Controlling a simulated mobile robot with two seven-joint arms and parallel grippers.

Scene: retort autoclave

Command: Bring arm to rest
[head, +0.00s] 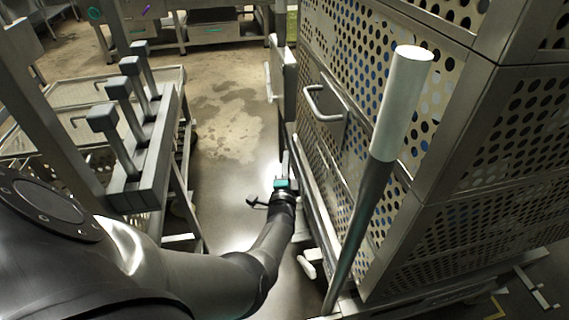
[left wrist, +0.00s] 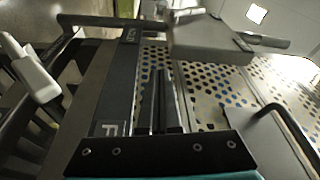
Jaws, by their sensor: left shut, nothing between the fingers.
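My left arm comes in from the lower left in the head view, stretched forward. My left gripper (head: 285,165) is shut and empty, low over the floor gap beside the perforated metal cart (head: 465,160). In the left wrist view my left gripper (left wrist: 166,85) shows its two dark fingers close together, in front of the perforated panel (left wrist: 225,95). Whether it touches the cart cannot be told. My right gripper is not in view.
A pole with a white grip (head: 402,100) leans beside the cart. The cart has a metal handle (head: 325,103). A grey rack with several upright posts (head: 148,160) stands at left. Between rack and cart lies wet, open floor (head: 225,130). Benches (head: 185,30) stand at the back.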

